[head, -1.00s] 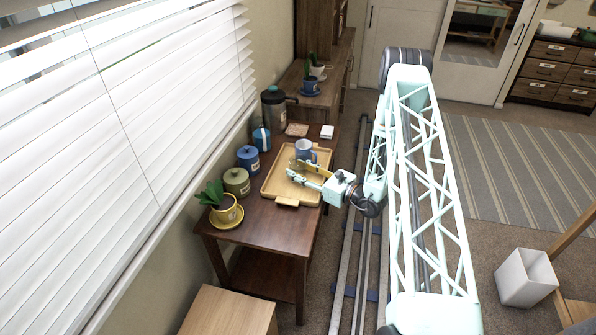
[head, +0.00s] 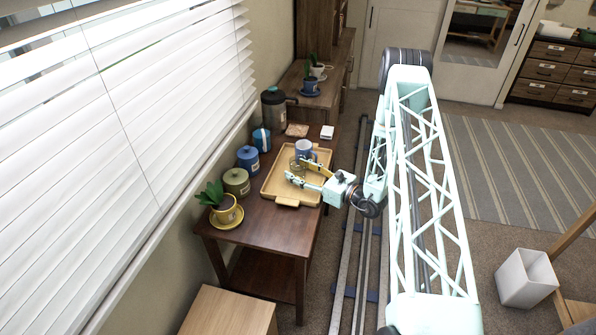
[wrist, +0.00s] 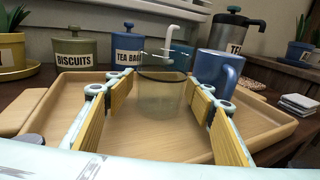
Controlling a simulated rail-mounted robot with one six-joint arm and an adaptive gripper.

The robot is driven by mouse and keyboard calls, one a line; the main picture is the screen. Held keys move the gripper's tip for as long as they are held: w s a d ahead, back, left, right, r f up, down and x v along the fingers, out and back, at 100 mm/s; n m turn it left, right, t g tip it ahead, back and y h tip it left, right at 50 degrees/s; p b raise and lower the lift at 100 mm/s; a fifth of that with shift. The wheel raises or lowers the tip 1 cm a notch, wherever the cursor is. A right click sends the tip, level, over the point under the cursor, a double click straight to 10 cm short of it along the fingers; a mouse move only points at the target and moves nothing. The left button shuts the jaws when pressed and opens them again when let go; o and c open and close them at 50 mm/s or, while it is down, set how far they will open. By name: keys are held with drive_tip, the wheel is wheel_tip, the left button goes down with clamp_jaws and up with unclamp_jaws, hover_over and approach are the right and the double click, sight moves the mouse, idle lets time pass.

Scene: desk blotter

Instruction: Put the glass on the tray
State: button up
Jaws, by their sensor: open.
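The clear glass (wrist: 160,98) stands upright on the wooden tray (wrist: 45,115), with a dark thin rim in the wrist view. It is faint and see-through in the head view (head: 296,163). My gripper (wrist: 148,88) is open. Its two yellow-padded fingers are spread low over the tray, one to each side of the glass. The glass shows between the fingertips; I cannot tell whether either finger touches it. In the head view my gripper (head: 295,168) reaches in over the tray (head: 287,202) from the right.
A blue mug (wrist: 218,70) stands on the tray just behind the right finger. Canisters (head: 237,182) and a yellow potted plant (head: 224,208) line the window side. White coasters (wrist: 298,104) lie right of the tray. The tray's near part is clear.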

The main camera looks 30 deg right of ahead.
drive_tip(key=shift+r, duration=0.15)
drive_tip(key=shift+p+v, duration=0.9)
drive_tip(key=shift+v, duration=5.1)
